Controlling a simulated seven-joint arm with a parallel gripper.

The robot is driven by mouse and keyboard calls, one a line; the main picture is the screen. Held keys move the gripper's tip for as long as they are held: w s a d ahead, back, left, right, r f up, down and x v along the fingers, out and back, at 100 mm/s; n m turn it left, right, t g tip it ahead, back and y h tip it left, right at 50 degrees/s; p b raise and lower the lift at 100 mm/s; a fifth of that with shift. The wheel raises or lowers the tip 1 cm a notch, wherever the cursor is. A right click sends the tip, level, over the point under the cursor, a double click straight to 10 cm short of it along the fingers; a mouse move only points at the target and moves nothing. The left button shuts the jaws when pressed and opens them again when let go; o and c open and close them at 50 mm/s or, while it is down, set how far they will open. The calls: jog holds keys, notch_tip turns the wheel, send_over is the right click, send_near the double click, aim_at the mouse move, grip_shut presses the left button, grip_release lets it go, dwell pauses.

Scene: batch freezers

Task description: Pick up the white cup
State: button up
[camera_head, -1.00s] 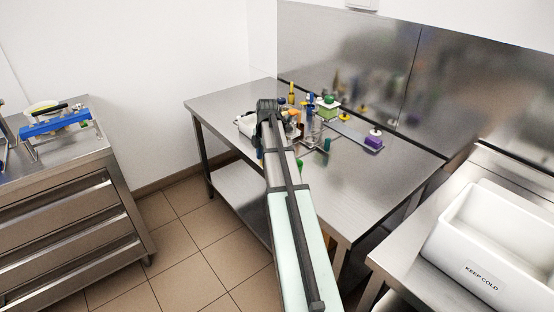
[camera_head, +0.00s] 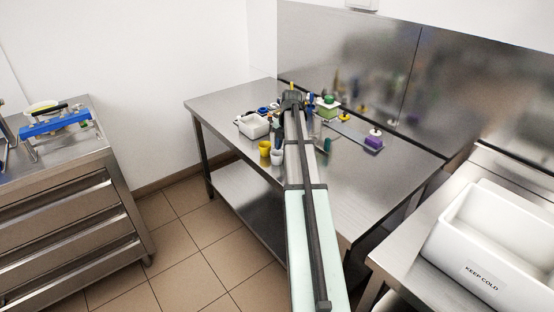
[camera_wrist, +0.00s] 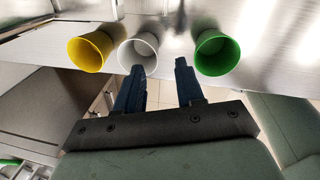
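The white cup (camera_wrist: 138,54) stands in the wrist view between the yellow cup (camera_wrist: 90,50) and the green cup (camera_wrist: 216,52), near the edge of the metal table. Its open mouth faces the camera. In the head view the white cup (camera_head: 277,157) and yellow cup (camera_head: 264,148) show just left of my arm; I do not make out the green cup there. My gripper (camera_wrist: 160,68) is open and empty. Its left fingertip appears in front of the white cup's lower rim, and its right fingertip lies between the white and green cups. Whether it touches any cup cannot be told.
A white container (camera_head: 252,126) sits on the table left of my arm. Bottles and a purple block (camera_head: 374,142) stand toward the backsplash. A white "KEEP COLD" bin (camera_head: 480,262) is on the right counter. The table's right part is clear.

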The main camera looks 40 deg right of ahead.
aim_at(280, 163)
jog(key=shift+w+f, duration=0.25)
jog(key=shift+f, duration=0.75)
jog(key=shift+w+f, duration=0.3)
jog(key=shift+f, duration=0.7)
jog(key=shift+w+f, duration=0.25)
jog(key=shift+f, duration=0.75)
jog(key=shift+c, duration=0.3)
grip_shut()
